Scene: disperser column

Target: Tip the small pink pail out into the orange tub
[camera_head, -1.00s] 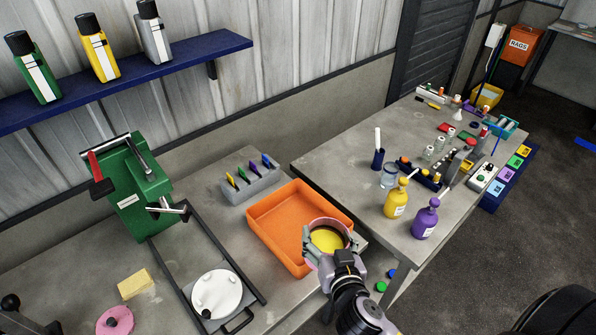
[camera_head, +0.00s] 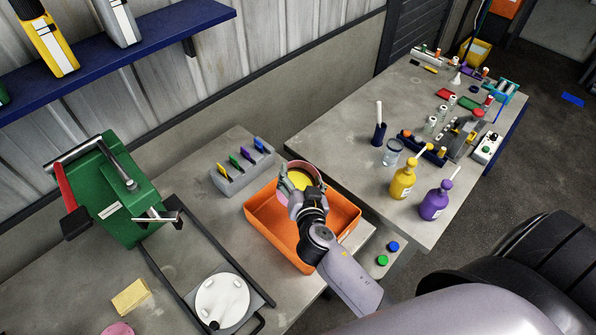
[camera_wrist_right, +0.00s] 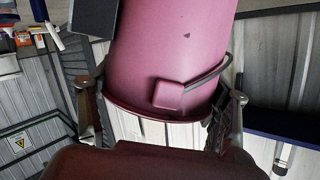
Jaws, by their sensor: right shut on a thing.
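My right gripper (camera_head: 293,197) is shut on the small pink pail (camera_wrist_right: 175,50); its fingers also show either side of the pail in the right wrist view (camera_wrist_right: 160,103). In the head view the pail's open top (camera_head: 300,180) shows a yellow filling. The pail is held above the back part of the orange tub (camera_head: 262,220); its exact tilt is hard to tell. The tub stands on the grey bench, and its visible floor looks empty. My gripper and arm hide part of it. My left gripper is not in view.
A grey rack with coloured pieces (camera_head: 242,172) stands behind the tub's left side. A green machine (camera_head: 112,195) and a white round plate (camera_head: 222,300) are to the left. A yellow bottle (camera_head: 403,182) and a purple bottle (camera_head: 434,204) stand on the right-hand bench.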

